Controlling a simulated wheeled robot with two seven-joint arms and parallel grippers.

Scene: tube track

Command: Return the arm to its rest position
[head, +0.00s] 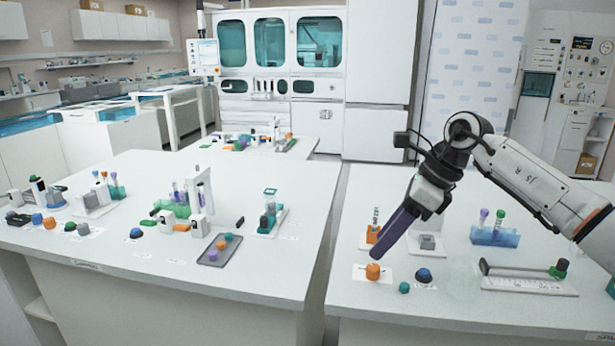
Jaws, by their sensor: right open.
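My right arm (525,180) comes in from the right over the right-hand table. My right gripper (392,240) points down and to the left, its dark purple fingers ending just above and behind an orange knob-like piece (373,271). The fingers line up one behind the other from this angle, and nothing shows held between them. A blue rack (495,237) with a purple-capped tube (483,219) and a green-capped tube (499,220) stands right of the gripper. A white track-like base (530,283) with a dark bar lies at the front right. My left gripper is out of the picture.
A small green ball (404,288) and a dark blue dome (424,275) sit near the front edge. The left table (130,290) carries several racks and small pieces. A gap separates the two tables.

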